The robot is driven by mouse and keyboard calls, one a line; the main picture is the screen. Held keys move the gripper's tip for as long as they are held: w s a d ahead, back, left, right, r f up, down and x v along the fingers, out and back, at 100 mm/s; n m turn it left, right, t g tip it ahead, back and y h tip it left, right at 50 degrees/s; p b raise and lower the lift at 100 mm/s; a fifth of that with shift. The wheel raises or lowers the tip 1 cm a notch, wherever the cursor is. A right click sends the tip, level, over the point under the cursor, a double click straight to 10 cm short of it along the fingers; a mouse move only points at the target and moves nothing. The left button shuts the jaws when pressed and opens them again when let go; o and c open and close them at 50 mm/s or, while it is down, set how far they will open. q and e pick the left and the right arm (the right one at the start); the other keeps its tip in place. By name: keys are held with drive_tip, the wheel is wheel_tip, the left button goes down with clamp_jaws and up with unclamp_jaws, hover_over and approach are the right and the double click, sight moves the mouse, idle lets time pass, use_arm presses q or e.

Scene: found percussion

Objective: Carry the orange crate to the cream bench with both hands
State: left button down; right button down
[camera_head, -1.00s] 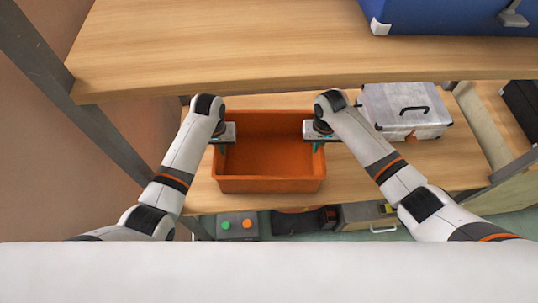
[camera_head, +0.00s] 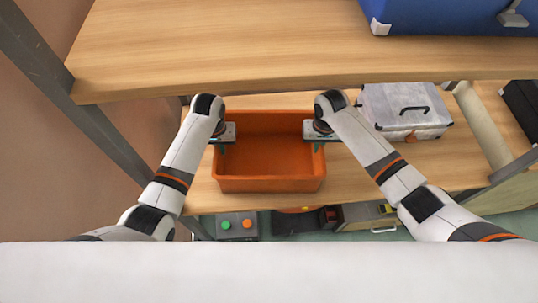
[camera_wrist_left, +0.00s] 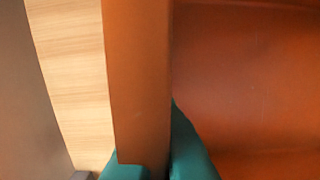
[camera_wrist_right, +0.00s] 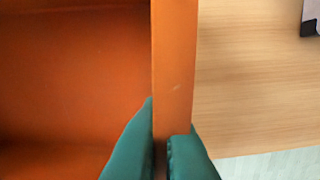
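The orange crate (camera_head: 268,185) sits on the lower wooden shelf, open side up and seemingly empty. My left gripper (camera_head: 222,146) is at the crate's left wall, and my right gripper (camera_head: 319,146) is at its right wall. In the left wrist view, green fingers (camera_wrist_left: 160,168) lie either side of the crate's wall (camera_wrist_left: 138,80) and appear shut on it. In the right wrist view, the fingers (camera_wrist_right: 162,158) pinch the other wall (camera_wrist_right: 174,70), one inside and one outside. I cannot clearly identify the cream bench.
An upper wooden shelf (camera_head: 230,50) overhangs the crate's far side and carries a blue case (camera_head: 450,15). A silver case (camera_head: 405,108) stands right of the crate. Metal posts (camera_head: 110,140) flank the shelf. A grey button box (camera_head: 237,226) is below the shelf's front edge.

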use_arm(q)
drive_tip(key=shift+r, duration=0.15)
use_arm(e)
drive_tip(key=shift+r, duration=0.2)
